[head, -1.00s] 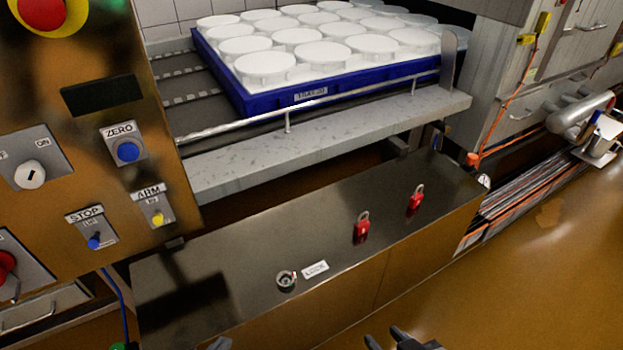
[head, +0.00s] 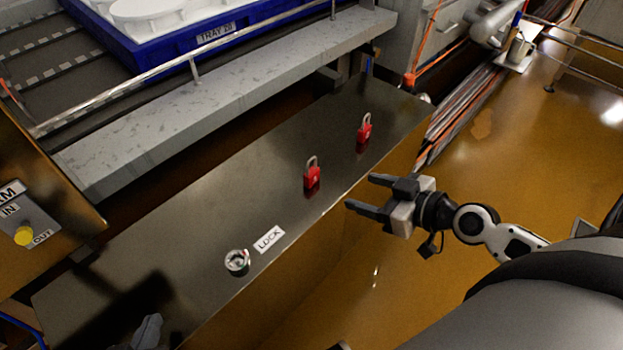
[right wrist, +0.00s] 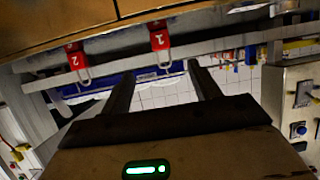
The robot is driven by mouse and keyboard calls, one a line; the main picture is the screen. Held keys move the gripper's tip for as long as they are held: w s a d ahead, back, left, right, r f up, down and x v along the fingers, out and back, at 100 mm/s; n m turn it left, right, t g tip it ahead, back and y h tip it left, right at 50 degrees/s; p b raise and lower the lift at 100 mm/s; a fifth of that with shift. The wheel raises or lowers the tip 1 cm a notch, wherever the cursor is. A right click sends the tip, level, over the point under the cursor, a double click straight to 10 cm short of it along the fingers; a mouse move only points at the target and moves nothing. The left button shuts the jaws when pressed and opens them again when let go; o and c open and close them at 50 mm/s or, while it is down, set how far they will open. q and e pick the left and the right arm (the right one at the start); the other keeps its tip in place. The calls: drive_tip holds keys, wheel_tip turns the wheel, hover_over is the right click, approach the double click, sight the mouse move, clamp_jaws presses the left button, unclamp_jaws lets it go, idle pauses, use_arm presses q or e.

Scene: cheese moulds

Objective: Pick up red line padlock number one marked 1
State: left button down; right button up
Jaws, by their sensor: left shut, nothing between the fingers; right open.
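Two red padlocks with metal shackles stand upright on the dark metal bench top (head: 190,215). The right wrist view shows their marks: padlock 1 (right wrist: 159,38) and padlock 2 (right wrist: 75,58). In the head view, padlock 1 (head: 312,178) is the nearer, left one, and padlock 2 (head: 364,131) is farther back to the right. My right gripper (head: 366,193) is open and empty, just right of padlock 1 and apart from it. Its fingers (right wrist: 162,78) point toward the padlocks' side. My left gripper (head: 148,333) is shut and empty at the bottom edge, partly cut off.
A LOCK label (head: 268,239) and a round metal fitting (head: 237,262) are on the bench left of padlock 1. A stone ledge with a rail (head: 230,100) runs behind, below a blue tray (head: 215,35). A control panel (head: 40,200) stands at the left.

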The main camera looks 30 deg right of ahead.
sight(315, 176)
drive_tip(key=x, duration=0.9)
drive_tip(key=shift+w+a+f+p, duration=0.1)
drive_tip(key=shift+w+a+p, duration=0.05)
drive_tip(key=shift+w+p, duration=0.25)
drive_tip(key=shift+x, duration=2.65)
drive_tip(key=c, duration=1.1)
